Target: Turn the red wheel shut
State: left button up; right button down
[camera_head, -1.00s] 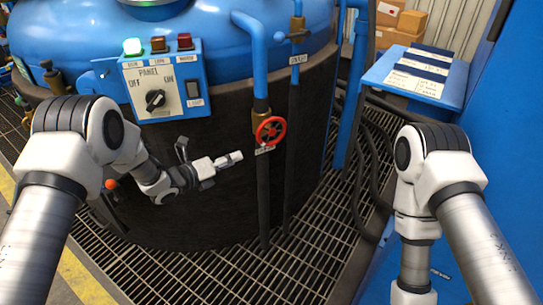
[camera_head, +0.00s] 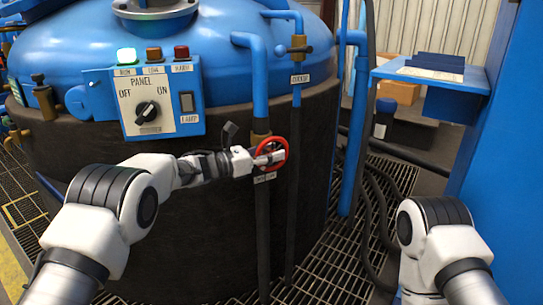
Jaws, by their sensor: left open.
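The fingers hide part of the wheel and valve. My right arm (camera_head: 440,240) shows at the lower right, with its gripper out of view.
A control panel (camera_head: 158,100) with a knob and coloured lamps is on the furnace, above my left arm. A second pipe with a brass valve (camera_head: 298,46) stands right of the wheel. A blue shelf (camera_head: 432,74) is at the right. Hoses (camera_head: 372,190) lie over the grating.

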pick_arm(q)
grip_shut()
jog(key=shift+r, duration=0.1)
jog(key=shift+r+y+p, duration=0.2)
jog(key=shift+y+p, duration=0.2)
jog(key=shift+p, duration=0.45)
jog(key=g+y+p, duration=0.1)
jog(key=y+p, duration=0.1)
jog(key=p, duration=0.3)
jog(key=g+y+p, duration=0.1)
jog(key=y+p, duration=0.1)
jog(key=p, duration=0.3)
jog(key=shift+w+d+r+g+y, duration=0.1)
jog(key=shift+d+r+g+y, duration=0.1)
jog(key=shift+g+y, duration=0.15)
jog(key=shift+f+g+y+p, duration=0.25)
jog(key=shift+p, duration=0.55)
jog(key=shift+f, duration=0.15)
